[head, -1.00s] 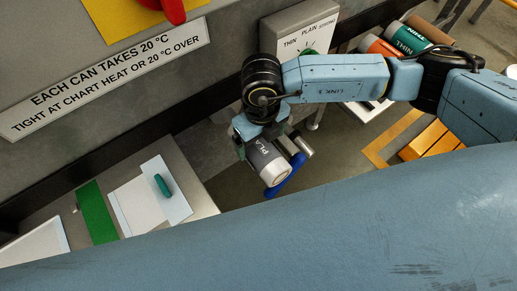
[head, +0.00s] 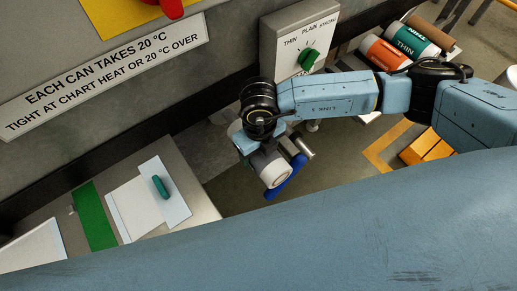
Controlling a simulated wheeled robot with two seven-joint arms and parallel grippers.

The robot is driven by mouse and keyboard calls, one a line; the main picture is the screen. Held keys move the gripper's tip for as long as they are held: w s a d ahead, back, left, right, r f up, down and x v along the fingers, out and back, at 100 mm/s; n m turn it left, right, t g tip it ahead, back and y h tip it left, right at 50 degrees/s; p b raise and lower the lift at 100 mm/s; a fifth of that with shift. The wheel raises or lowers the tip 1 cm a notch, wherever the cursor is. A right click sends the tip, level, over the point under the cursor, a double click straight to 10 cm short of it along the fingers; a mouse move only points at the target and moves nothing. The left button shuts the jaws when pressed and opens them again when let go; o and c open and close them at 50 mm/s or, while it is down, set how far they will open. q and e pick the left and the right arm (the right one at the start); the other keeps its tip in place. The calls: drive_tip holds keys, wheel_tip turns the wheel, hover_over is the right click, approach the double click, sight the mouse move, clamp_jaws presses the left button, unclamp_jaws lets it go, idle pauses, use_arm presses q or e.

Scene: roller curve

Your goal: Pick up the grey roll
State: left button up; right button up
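The grey roll (head: 275,173) has a pale end face and shows below the wrist of my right arm, in the middle of the head view. My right gripper (head: 271,167) is around it, with a blue finger along its right side and the wrist over its upper left. The gripper looks shut on the roll, which appears to be clear of the floor. Much of the roll's grey side and its lettering is hidden by the wrist. My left gripper is not in view.
A control box with a green knob (head: 310,59) stands behind my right arm. An orange roll (head: 384,53) and a green roll (head: 412,41) lie at the upper right. A bench (head: 196,197) with sheets and a green handle is at the lower left.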

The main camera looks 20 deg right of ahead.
drive_tip(key=c, duration=0.6)
drive_tip(key=shift+r, duration=0.1)
